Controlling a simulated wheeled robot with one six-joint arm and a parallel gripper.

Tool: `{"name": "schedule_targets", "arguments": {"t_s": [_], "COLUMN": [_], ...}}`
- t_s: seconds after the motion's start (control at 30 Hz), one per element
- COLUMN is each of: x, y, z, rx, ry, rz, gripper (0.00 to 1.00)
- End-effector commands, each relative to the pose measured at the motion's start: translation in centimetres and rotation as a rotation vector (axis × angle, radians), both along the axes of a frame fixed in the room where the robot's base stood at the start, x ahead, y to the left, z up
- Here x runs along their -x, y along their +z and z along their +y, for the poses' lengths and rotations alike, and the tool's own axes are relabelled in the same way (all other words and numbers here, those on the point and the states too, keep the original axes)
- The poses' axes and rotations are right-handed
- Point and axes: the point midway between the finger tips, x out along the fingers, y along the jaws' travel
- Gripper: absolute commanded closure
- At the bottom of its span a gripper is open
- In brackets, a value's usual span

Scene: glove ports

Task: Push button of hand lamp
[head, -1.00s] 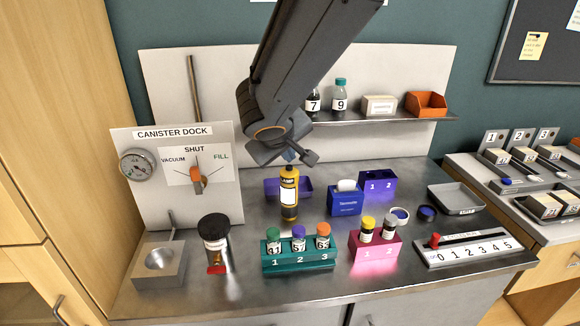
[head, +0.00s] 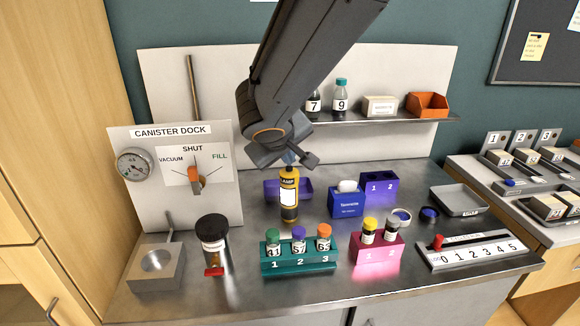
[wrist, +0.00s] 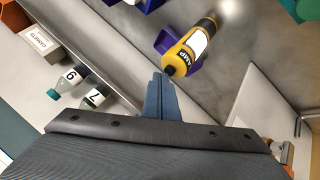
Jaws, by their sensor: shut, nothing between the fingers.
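The hand lamp (head: 289,198) is a yellow and black cylinder with a white label and the word LAMP. It stands upright on the steel bench, at or in front of a purple holder (head: 272,189). The lamp also shows in the wrist view (wrist: 192,50), with a small black end piece facing my gripper. My gripper (wrist: 160,76) is shut and empty, its blue-grey fingertips very near that black end. I cannot tell whether they touch. In the head view my gripper (head: 289,161) is just above the lamp's top, partly hidden by my wrist.
A teal vial rack (head: 298,263) and a pink rack (head: 376,252) stand in front. A black-capped canister (head: 213,240) and the canister dock panel (head: 170,205) are at left. A blue box (head: 346,204) stands right of the lamp. A shelf (head: 400,118) holds bottles behind.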

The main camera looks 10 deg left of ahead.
Motion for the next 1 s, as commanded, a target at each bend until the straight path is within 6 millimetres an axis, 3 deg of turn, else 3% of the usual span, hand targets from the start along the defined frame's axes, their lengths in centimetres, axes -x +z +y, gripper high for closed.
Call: {"name": "schedule_targets", "arguments": {"t_s": [0.43,1.0], "x": [0.0,0.0], "y": [-0.2,1.1], "z": [0.0,0.0], "rx": [0.0,0.0], "ry": [-0.001,-0.001], "rz": [0.001,0.001], "gripper": [1.0,1.0]}}
